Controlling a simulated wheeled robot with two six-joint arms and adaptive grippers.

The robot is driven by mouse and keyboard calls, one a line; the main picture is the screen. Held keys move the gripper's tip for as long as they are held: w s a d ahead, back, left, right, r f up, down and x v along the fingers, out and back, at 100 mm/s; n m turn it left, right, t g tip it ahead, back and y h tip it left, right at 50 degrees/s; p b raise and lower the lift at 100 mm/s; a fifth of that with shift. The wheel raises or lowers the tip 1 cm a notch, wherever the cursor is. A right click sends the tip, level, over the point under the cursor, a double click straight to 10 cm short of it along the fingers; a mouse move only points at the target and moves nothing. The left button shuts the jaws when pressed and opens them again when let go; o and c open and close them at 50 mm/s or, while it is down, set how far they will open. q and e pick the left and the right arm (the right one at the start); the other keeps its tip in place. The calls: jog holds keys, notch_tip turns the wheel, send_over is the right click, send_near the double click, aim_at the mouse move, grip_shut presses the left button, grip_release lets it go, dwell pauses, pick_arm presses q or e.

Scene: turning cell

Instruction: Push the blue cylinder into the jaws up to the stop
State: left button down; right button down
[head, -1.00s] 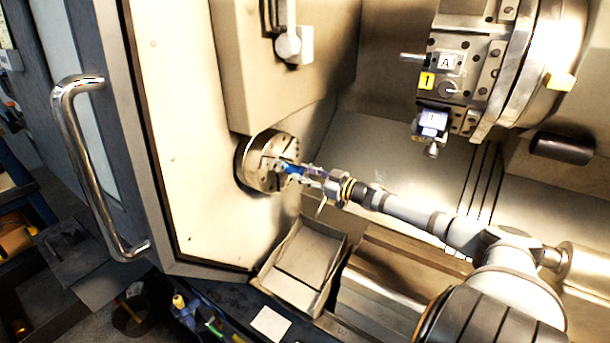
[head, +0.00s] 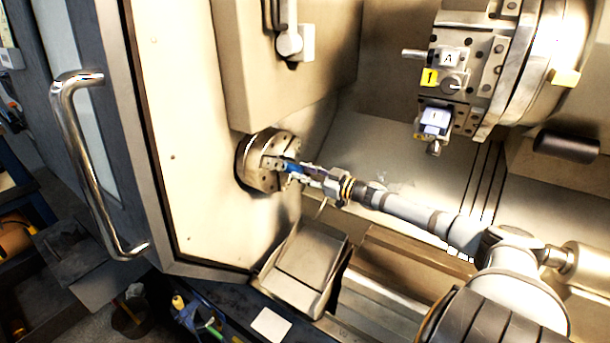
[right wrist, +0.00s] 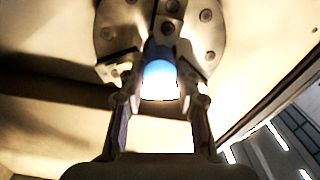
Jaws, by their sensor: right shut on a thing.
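The blue cylinder (head: 291,166) is at the chuck (head: 257,172) on the left wall of the machine. In the right wrist view the cylinder (right wrist: 160,78) sits between the chuck jaws (right wrist: 120,60), its far end inside them and its near end toward me. My right gripper (head: 301,172) is shut on the cylinder from the right. Its two fingers also show in the right wrist view (right wrist: 158,98), one on each side of the near end. The stop inside the chuck is hidden. My left gripper is not in view.
A metal tray (head: 308,258) stands below the chuck. A tool turret (head: 465,75) with labelled holders is at the upper right. The open door with its handle (head: 88,165) is at the left. The space between chuck and turret is free.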

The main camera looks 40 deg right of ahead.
jog(key=shift+r+b, duration=0.1)
jog(key=shift+b, duration=0.2)
jog(key=shift+f, duration=0.2)
dwell(0.4)
jog(key=c, duration=0.8)
grip_release()
jog(key=shift+w, duration=0.1)
jog(key=shift+o, duration=0.2)
